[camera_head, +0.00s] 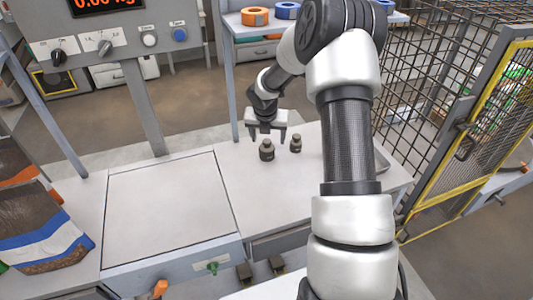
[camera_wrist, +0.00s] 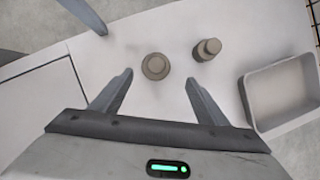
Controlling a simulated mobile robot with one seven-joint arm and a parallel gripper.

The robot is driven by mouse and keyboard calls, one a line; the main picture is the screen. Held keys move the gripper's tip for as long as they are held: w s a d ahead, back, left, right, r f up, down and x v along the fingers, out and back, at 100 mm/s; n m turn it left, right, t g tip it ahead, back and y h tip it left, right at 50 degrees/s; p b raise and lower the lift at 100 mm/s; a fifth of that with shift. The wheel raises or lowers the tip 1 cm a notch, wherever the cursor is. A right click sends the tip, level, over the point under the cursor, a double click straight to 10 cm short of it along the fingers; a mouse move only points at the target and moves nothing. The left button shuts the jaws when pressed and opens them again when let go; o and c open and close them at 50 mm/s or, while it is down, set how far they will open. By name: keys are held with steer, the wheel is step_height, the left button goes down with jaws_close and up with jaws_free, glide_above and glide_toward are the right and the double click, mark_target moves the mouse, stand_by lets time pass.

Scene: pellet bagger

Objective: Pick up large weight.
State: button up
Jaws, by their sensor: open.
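The large weight (camera_head: 267,150) is a dark grey-brown knobbed cylinder standing upright on the white bench. In the wrist view the large weight (camera_wrist: 156,66) shows from above, ahead of the space between my fingertips. A smaller weight (camera_head: 296,145) of the same colour stands to its right; it also shows in the wrist view (camera_wrist: 207,49). My gripper (camera_head: 266,137) is open and empty, pointing down by the large weight. In the wrist view my gripper's fingers (camera_wrist: 158,78) are spread wider than the large weight, and I see no contact.
A shallow grey tray (camera_wrist: 250,106) lies right of the weights. The flat scale plate (camera_head: 168,205) is on the left, with a post and display panel behind it. A wire mesh cage (camera_head: 430,80) stands at the right. A pellet bag (camera_head: 40,235) is at far left.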

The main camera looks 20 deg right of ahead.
mark_target(267, 147)
steer(key=x, duration=0.4)
steer(key=shift+w+f+b, duration=0.1)
steer(key=shift+f+b, duration=0.2)
steer(key=x, duration=0.2)
steer(key=b+x, duration=0.1)
steer(key=x, duration=0.1)
steer(key=shift+w+a+f, duration=0.1)
steer(key=shift+w+a, duration=0.1)
steer(key=shift+a, duration=0.15)
steer(key=shift+w+d+f, duration=0.1)
steer(key=shift+w+f, duration=0.1)
steer(key=shift+f, duration=0.25)
jaws_close()
steer(key=shift+w+r, duration=0.1)
steer(key=shift+r, duration=0.15)
